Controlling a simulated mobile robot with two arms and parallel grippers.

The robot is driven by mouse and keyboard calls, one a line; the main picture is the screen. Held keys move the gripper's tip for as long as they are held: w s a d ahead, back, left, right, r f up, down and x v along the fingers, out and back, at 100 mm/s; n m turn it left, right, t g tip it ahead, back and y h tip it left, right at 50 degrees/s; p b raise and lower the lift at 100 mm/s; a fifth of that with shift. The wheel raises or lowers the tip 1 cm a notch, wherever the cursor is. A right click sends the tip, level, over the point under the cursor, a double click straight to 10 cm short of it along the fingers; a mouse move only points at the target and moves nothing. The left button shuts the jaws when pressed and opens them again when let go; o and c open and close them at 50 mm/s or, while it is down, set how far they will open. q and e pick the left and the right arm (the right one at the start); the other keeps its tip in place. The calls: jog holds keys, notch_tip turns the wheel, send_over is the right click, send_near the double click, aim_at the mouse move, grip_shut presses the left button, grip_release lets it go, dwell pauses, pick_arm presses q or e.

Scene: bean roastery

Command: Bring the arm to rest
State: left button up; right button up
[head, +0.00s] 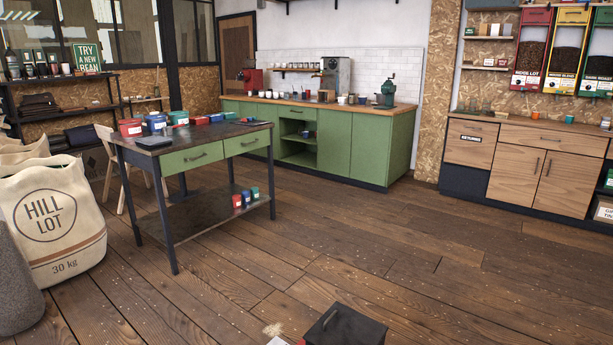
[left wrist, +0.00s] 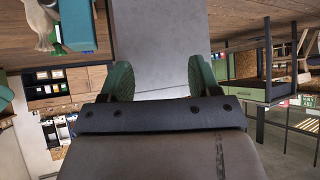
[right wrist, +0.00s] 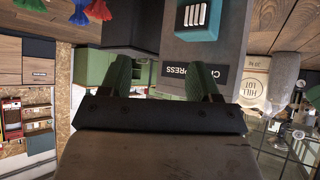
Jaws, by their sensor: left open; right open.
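My left gripper (left wrist: 161,82) shows in the left wrist view with its two green fingers spread apart. Nothing is between the fingers; a plain grey surface lies behind them. My right gripper (right wrist: 162,80) shows in the right wrist view, also with its green fingers apart and nothing held. A grey surface with a dark lettered label (right wrist: 207,76) is behind its right finger; I cannot tell how far away it is. Neither gripper shows in the head view.
A dark worktable (head: 213,134) with green drawers carries several coloured containers. A large HILL LOT sack (head: 50,222) stands at left. A green counter (head: 350,143) and a wooden cabinet (head: 540,165) line the back. The plank floor (head: 400,240) between is clear.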

pick_arm(q)
jog(key=s+a+g+p, duration=0.2)
jog(key=s+p, duration=0.1)
jog(key=s, duration=0.7)
jog(key=s+a+f+g+y+p, duration=0.1)
jog(key=s+a+g+p, duration=0.1)
jog(key=s, duration=0.8)
jog(key=s+a+f+g+p, duration=0.1)
jog(key=s+g+p, duration=0.3)
jog(key=s, duration=0.7)
jog(key=shift+a+y+p, duration=0.3)
jog(key=shift+a+p, duration=0.05)
jog(key=shift+a, duration=0.15)
pick_arm(e)
jog(key=s+d+f+g, duration=0.1)
jog(key=s+d+g, duration=0.2)
jog(key=s, duration=1.2)
jog(key=s+d+f+g+h, duration=0.1)
jog(key=s+d+g, duration=0.2)
jog(key=s, duration=1.3)
jog(key=shift+g+h, duration=0.3)
jog(key=shift+g, duration=0.8)
pick_arm(q)
jog(key=shift+s+f, duration=0.1)
pick_arm(e)
jog(key=shift+f, duration=0.1)
